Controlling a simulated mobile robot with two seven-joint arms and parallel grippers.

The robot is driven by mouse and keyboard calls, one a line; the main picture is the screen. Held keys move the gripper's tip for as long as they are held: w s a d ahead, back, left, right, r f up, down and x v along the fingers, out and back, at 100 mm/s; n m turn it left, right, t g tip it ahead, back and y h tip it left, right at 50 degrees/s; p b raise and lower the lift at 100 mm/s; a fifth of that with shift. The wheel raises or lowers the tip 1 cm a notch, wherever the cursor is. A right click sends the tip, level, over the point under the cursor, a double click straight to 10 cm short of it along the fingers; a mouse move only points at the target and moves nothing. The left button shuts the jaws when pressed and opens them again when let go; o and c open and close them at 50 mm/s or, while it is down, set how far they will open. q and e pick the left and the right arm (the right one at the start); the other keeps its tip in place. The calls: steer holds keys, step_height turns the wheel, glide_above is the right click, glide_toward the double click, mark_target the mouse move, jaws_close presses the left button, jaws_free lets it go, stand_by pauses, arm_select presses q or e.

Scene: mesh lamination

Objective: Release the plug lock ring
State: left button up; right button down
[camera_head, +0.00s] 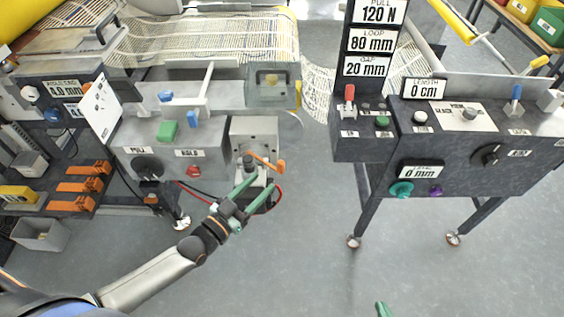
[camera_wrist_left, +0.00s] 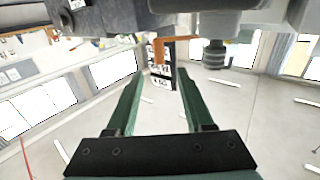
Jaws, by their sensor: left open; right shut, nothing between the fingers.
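My left gripper (camera_head: 263,184) reaches up from the lower left in the head view, its green fingers apart and empty. It is just below the front of a grey machine block, by a dark knob-like part (camera_head: 248,161) and an orange lever (camera_head: 268,163). In the left wrist view the open fingers (camera_wrist_left: 159,75) point at the orange lever (camera_wrist_left: 159,50). A dark ridged ring (camera_wrist_left: 214,54) hangs under a grey housing to their right; I cannot tell for certain that it is the plug lock ring. Of my right gripper, only a green tip (camera_head: 383,309) shows at the bottom edge.
A red cable (camera_head: 279,198) loops beside the left gripper. The grey control box (camera_head: 215,165) with a red button stands left of it. A second console (camera_head: 450,150) with knobs stands to the right. The floor between them is clear.

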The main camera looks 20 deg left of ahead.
mark_target(279, 167)
arm_select(q)
steer(key=x, duration=0.9)
steer(key=shift+w, duration=0.1)
jaws_close()
stand_by(0.4)
